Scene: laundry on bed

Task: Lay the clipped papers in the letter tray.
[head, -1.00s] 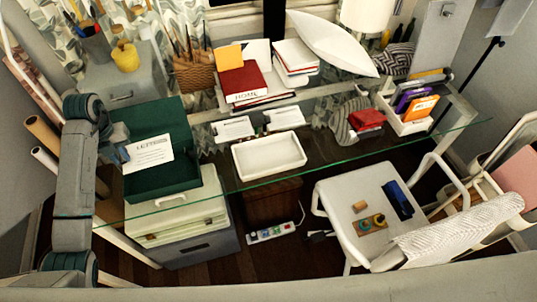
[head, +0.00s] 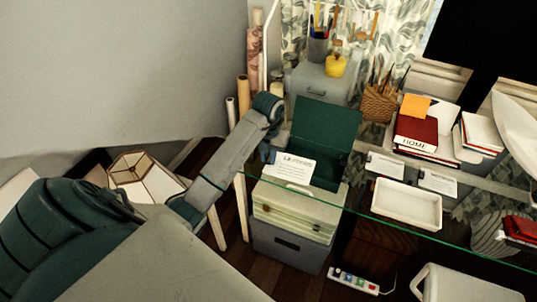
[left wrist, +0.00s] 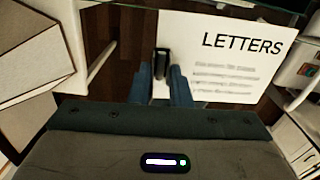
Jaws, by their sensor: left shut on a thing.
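The clipped papers (head: 292,169) are white sheets headed LETTERS. In the left wrist view the papers (left wrist: 225,60) extend to the right of the fingers, with a black clip (left wrist: 161,62) at their left edge. My left gripper (head: 272,158) is shut on the clipped papers and holds them in front of the open green box (head: 325,130). It also shows in the left wrist view (left wrist: 160,88). A shallow white tray (head: 407,222) lies empty on the glass desk, to the right of the papers. My right gripper is out of view.
Further back are a HOME book (head: 418,137), a wicker basket (head: 380,103) and white papers.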

